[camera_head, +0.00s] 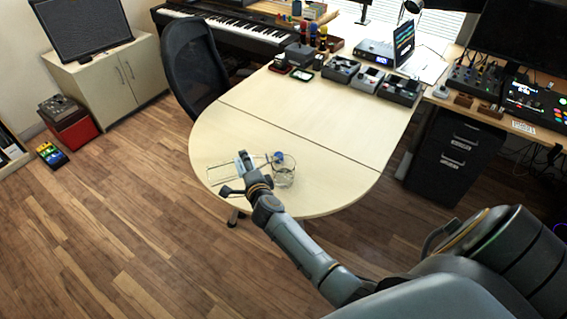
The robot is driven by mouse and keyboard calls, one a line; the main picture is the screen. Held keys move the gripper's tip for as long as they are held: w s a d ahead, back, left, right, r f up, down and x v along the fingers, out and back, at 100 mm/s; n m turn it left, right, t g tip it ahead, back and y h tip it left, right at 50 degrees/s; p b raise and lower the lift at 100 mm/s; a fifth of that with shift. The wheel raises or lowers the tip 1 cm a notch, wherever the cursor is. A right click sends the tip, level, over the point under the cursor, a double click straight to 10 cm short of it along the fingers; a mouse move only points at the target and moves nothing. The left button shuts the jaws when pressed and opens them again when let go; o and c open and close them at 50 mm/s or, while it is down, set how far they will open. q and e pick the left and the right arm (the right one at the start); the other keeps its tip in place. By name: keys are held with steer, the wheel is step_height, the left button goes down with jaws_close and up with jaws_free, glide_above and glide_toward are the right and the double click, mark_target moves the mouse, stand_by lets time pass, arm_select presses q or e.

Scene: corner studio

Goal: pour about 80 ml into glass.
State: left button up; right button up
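A clear drinking glass (284,175) stands upright near the rounded front end of the pale table (325,135). My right gripper (241,174) is just left of it, with its fingers around a clear, see-through bottle (219,174). The bottle lies almost level, its base to the left. Its blue end (278,157) points right, at the glass's rim or over it. The gripper hides the bottle's middle. I cannot tell whether liquid is flowing or how much is in the glass. My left gripper is not in view.
Several effect pedals (365,79) and small items stand at the table's back. A black mesh chair (194,68) is at its left edge, and a black drawer unit (455,152) to its right. The middle of the table is clear.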

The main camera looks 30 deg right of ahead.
steer(key=shift+r, duration=0.1)
stand_by(0.5)
step_height(320, 180, down, 3)
steer(key=n+b, duration=0.1)
steer(key=b, duration=0.3)
steer(key=shift+a+h+b, duration=0.1)
steer(key=shift+h+b, duration=0.2)
steer(key=shift+a+r+n, duration=0.1)
steer(key=shift+a+n, duration=0.05)
steer(key=shift+n, duration=0.25)
steer(key=shift+w+r, duration=0.1)
steer(key=shift+r, duration=0.15)
steer(key=shift+a+f+n+h+b, duration=0.15)
steer(key=shift+f+n+h+b, duration=0.2)
steer(key=shift+b, duration=0.6)
